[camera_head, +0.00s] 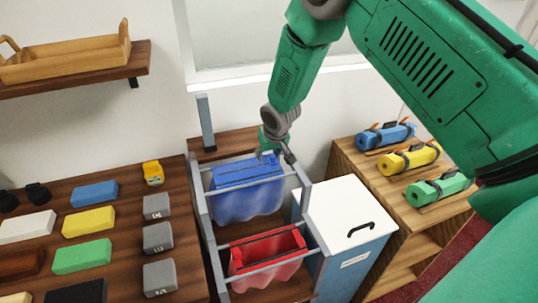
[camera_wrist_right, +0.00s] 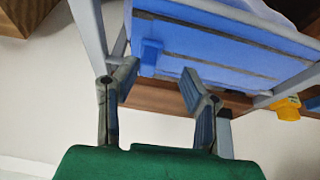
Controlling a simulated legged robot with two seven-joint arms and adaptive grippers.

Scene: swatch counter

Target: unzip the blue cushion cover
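The blue cushion cover (camera_head: 245,200) hangs in the back part of a grey frame. In the right wrist view the blue cover (camera_wrist_right: 215,60) shows dark strips along its top. A small blue block-like tab (camera_wrist_right: 151,52) stands at one end of it. My right gripper (camera_head: 275,155) is at the back right corner of the cover. In the wrist view my right gripper (camera_wrist_right: 160,75) is open, with its fingers apart and the tab just beyond the gap between them, nearer the left finger. Whether a finger touches the tab I cannot tell. My left gripper is not in view.
A red cover (camera_head: 268,262) hangs in front in the same grey frame (camera_head: 206,225). A white-lidded bin (camera_head: 345,210) stands right of it. Coloured blocks (camera_head: 90,221) lie on the left table. Rolls (camera_head: 410,160) lie on the right shelf unit. A wooden tray (camera_head: 65,58) sits on a wall shelf.

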